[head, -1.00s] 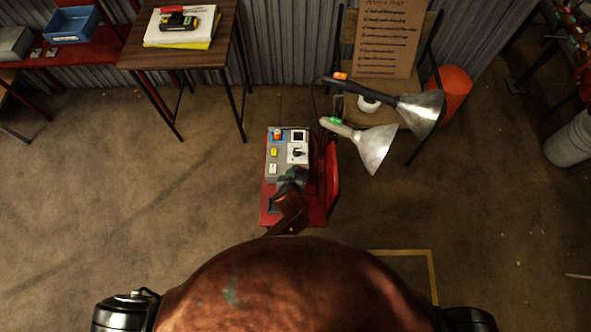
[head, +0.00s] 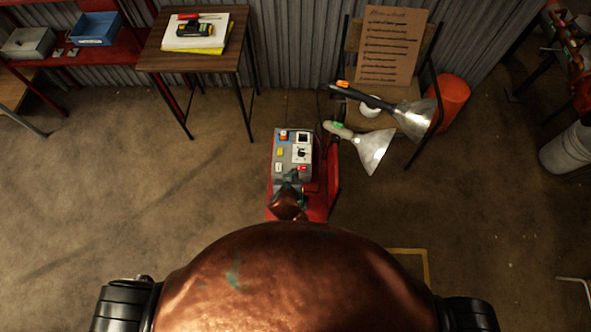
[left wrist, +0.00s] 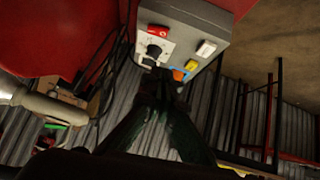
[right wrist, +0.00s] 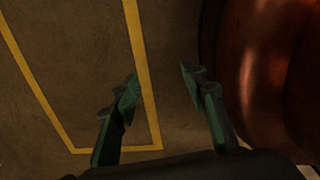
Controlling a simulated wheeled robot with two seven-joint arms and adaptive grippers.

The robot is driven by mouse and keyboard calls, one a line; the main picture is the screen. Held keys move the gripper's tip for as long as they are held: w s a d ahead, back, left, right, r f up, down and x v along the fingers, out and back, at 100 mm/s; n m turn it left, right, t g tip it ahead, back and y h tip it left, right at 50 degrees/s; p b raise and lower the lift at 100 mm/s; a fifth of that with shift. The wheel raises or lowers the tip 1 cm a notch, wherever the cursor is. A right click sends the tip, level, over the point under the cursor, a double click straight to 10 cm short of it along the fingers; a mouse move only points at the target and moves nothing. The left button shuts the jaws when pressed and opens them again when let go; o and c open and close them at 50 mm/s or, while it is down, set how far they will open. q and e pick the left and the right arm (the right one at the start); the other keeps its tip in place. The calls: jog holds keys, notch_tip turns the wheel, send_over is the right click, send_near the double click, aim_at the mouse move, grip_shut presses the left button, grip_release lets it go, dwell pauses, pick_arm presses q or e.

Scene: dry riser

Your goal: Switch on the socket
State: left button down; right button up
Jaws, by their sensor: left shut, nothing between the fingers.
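A grey control box (head: 282,160) stands on a red stand (head: 322,204). It carries a red switch with white marks (head: 302,168), a black knob on a white plate (head: 301,153), a black square fitting on white (head: 302,137), a yellow button (head: 280,152), a white button (head: 278,168) and an orange knob (head: 283,135). My left gripper (head: 292,183) is shut and empty at the box's near end. In the left wrist view its dark fingers (left wrist: 163,84) overlap the box's edge; the red switch (left wrist: 158,31) is clear of them. My right gripper (right wrist: 157,84) is open and empty over floor.
A wooden table (head: 226,55) with a drill stands behind left, and an orange bucket (head: 449,98) behind right. Floor left of the box is clear.

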pick_arm(q)
jog(key=shift+s+r, duration=0.3)
pick_arm(e)
jog(key=shift+r, duration=0.1)
